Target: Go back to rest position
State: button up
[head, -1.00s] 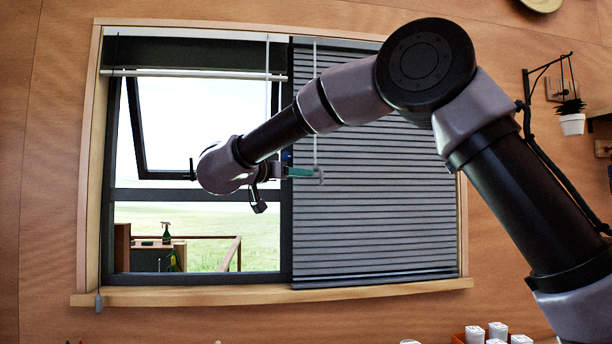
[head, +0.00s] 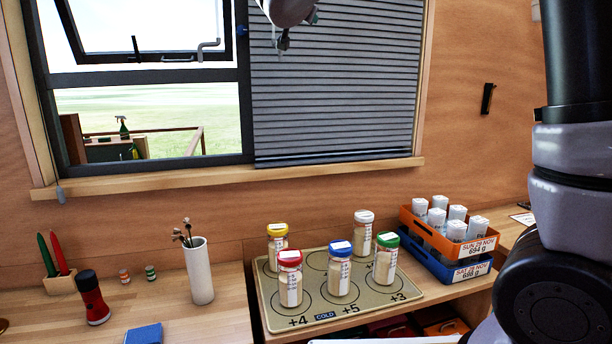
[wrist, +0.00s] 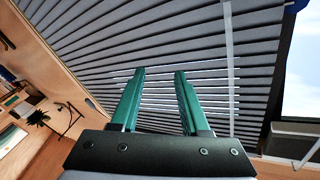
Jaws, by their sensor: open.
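My gripper (wrist: 160,76) is open and empty in the wrist view, its two green fingers apart with nothing between them. Behind the fingers are the grey slats of the window blind (wrist: 130,30). In the head view only the lower part of my wrist shows, at the top edge in front of the blind (head: 335,100). The fingers are not clearly visible there. My arm also fills the right edge of the head view, and its middle links are out of frame.
Below the window sill (head: 230,178) is a counter. A mat (head: 262,290) holds several jars with coloured lids. Stacked orange and blue trays (head: 455,262) stand to its right, near my arm. A white vase (head: 201,272) and a red-black flask (head: 92,298) stand at left.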

jog(key=s+d+f+n+g+y, duration=0.1)
jog(key=s+d+n+g+y, duration=0.1)
jog(key=s+d+n+y, duration=0.45)
jog(key=s+d+f+m+g, duration=0.2)
jog(key=s+d+f+g, duration=0.2)
jog(key=s+d+f, duration=0.5)
jog(key=s+d+f+m+g+h, duration=0.1)
jog(key=s+d+f+g, duration=0.4)
jog(key=s+d+f, duration=0.4)
jog(key=s+f, duration=0.4)
jog(key=s, duration=0.1)
jog(key=shift+s+d+f+m, duration=0.15)
jog(key=shift+d+f+m, duration=0.2)
jog(key=shift+d, duration=0.05)
jog(key=shift+h, duration=0.25)
